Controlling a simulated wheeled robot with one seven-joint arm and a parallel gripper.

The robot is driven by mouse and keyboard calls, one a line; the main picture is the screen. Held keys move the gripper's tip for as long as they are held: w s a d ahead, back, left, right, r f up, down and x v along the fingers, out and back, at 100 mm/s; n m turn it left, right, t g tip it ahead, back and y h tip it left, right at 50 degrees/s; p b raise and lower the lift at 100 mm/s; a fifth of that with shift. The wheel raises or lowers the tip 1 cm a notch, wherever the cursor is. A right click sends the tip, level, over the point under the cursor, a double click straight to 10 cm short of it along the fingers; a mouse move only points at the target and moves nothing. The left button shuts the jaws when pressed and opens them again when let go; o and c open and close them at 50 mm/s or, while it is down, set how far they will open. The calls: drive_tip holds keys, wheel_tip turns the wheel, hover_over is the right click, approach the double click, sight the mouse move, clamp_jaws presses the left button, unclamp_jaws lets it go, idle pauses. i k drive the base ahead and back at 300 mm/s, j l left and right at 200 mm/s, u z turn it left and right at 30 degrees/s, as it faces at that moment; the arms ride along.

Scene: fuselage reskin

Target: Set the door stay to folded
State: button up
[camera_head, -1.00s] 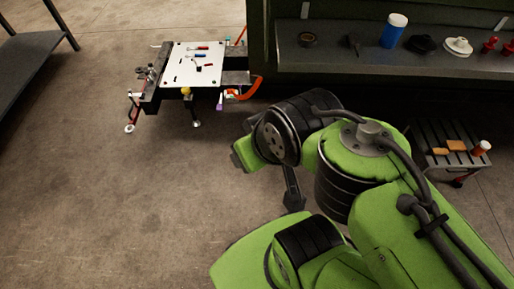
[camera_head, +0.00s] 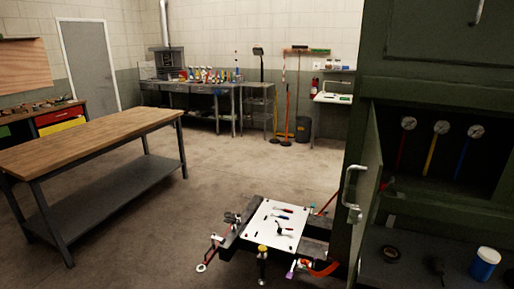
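I cannot make out the door stay for certain. A green cabinet (camera_head: 430,70) fills the right side, with a narrow door (camera_head: 370,185) seen nearly edge-on at its opening. The door has a pale curved handle (camera_head: 351,190) and stands open. Inside the opening are round gauges (camera_head: 441,128) above red, yellow and blue strips. My gripper and arm are not in view.
A low cart (camera_head: 272,224) with small tools on a white top stands left of the cabinet. A wooden-topped workbench (camera_head: 95,138) stands at left. A blue jar (camera_head: 485,263) sits on the cabinet's ledge. Open concrete floor (camera_head: 235,170) lies between bench and cabinet.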

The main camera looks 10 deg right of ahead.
sight(383, 185)
drive_tip(key=l+u, duration=0.3)
drive_tip(key=l, duration=0.2)
drive_tip(key=l+u, duration=0.3)
drive_tip(key=l, duration=0.2)
drive_tip(key=k+l+u, duration=0.15)
drive_tip(key=l+u, duration=0.2)
drive_tip(key=l, duration=0.15)
